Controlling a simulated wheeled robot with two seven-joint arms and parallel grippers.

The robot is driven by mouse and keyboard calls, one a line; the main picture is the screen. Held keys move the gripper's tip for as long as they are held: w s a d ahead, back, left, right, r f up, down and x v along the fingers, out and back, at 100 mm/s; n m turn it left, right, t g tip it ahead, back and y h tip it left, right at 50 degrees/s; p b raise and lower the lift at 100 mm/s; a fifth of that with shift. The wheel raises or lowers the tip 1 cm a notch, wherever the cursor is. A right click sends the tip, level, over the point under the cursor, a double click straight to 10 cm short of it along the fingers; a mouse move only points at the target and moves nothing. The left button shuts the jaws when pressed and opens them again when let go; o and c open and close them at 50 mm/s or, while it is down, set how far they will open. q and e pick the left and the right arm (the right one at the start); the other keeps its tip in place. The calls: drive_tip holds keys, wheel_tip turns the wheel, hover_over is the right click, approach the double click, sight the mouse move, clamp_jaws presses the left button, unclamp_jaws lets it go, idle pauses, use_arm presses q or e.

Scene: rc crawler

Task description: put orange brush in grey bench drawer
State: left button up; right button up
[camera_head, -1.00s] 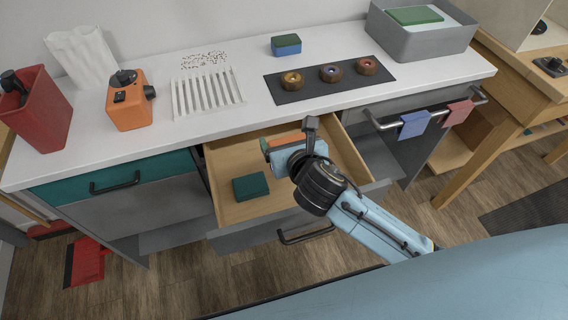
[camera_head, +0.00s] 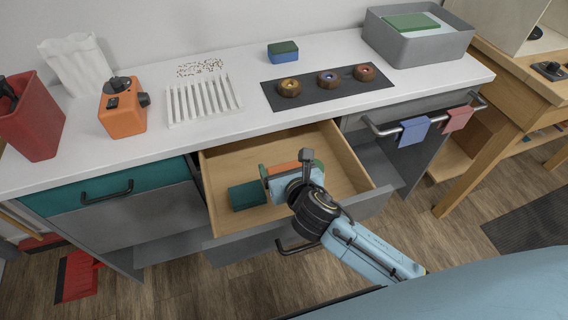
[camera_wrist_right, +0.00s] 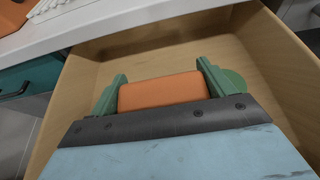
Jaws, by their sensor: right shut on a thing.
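The orange brush (camera_head: 284,168) is held between the green fingers of my right gripper (camera_head: 290,170). In the right wrist view the orange block of the brush (camera_wrist_right: 162,91) sits between the two fingers of my right gripper (camera_wrist_right: 160,92), which is shut on it. The grey bench drawer (camera_head: 352,208) is pulled open, with a light wood inside (camera_wrist_right: 262,60). The gripper and brush are over the open drawer; their height above its floor is hard to tell. A dark green block (camera_head: 247,195) lies in the drawer, left of the gripper. My left gripper is out of view.
The white worktop (camera_head: 235,125) behind holds an orange device (camera_head: 122,115), a white slatted rack (camera_head: 203,100), a green-and-blue sponge (camera_head: 283,51) and a dark tray with several round pieces (camera_head: 328,88). A teal drawer (camera_head: 105,185) is shut at left.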

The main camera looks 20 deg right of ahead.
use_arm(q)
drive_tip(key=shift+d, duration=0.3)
use_arm(e)
drive_tip(key=shift+f, duration=0.3)
